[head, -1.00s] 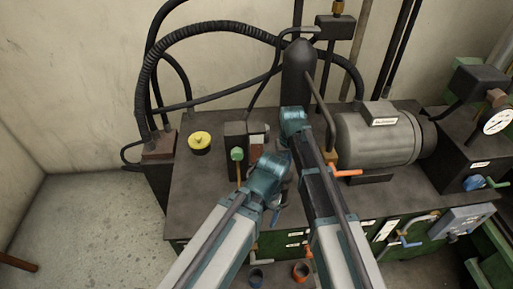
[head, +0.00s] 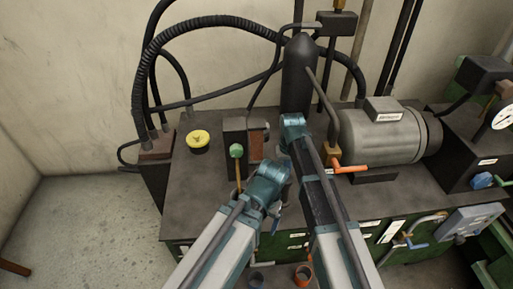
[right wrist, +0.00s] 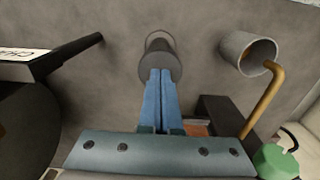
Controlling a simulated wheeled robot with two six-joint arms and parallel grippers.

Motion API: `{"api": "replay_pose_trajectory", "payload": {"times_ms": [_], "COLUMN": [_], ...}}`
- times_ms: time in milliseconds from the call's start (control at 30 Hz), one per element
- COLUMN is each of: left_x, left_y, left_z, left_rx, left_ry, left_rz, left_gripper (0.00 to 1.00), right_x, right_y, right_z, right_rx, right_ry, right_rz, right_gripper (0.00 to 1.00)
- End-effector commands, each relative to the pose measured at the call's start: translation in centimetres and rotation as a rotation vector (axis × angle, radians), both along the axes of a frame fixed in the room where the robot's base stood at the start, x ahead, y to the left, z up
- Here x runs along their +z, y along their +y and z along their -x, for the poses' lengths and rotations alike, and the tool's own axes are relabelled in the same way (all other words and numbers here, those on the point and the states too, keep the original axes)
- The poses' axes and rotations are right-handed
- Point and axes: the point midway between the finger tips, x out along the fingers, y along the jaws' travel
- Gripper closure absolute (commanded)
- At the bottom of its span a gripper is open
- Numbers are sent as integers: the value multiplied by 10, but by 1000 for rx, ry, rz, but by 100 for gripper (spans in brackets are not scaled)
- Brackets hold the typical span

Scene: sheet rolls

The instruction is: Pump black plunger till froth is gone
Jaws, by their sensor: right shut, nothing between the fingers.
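A dark cylinder with a thin loop at its top (right wrist: 160,57) is in the middle of the right wrist view; I cannot tell whether it is the black plunger. My right gripper (right wrist: 160,78) is shut, its two blue fingers together and empty. Their tips overlap the cylinder in the picture; contact is unclear. In the head view the right wrist hides its fingers. My left gripper (head: 279,194) is low beside the right arm, its fingers too small and covered to read. A grey cup (right wrist: 236,46) with a brass tube at its mouth is right of the cylinder. No froth is visible.
A tall black tank (head: 299,75) stands behind my right wrist, with a grey motor (head: 383,137) to its right. A green knob (head: 236,150) and a yellow-topped round part (head: 198,139) are to the left. The tabletop's left front (head: 195,205) is clear.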

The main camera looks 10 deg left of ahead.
Motion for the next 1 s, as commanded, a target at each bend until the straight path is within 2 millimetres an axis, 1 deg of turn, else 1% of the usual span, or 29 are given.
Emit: {"api": "replay_pose_trajectory", "payload": {"times_ms": [167, 267, 367, 800, 900, 1000], "left_x": [0, 3, 10, 53, 56, 55], "left_y": [0, 0, 0, 0, 0, 0], "left_z": [0, 0, 0, 0, 0, 0], "left_rx": [0, 0, 0, 0, 0, 0], "left_ry": [0, 0, 0, 0, 0, 0], "left_rz": [0, 0, 0, 0, 0, 0], "left_gripper": [10, 10, 10, 10, 10, 10], "right_x": [0, 3, 10, 53, 56, 55], "right_y": [0, 0, 0, 0, 0, 0], "right_z": [1, 1, 1, 1, 1, 1], "right_rx": [0, 0, 0, 0, 0, 0], "right_ry": [2, 2, 2, 2, 2, 1], "right_rz": [1, 0, 0, 1, 1, 0], "right_gripper": [100, 100, 100, 100, 100, 100]}}
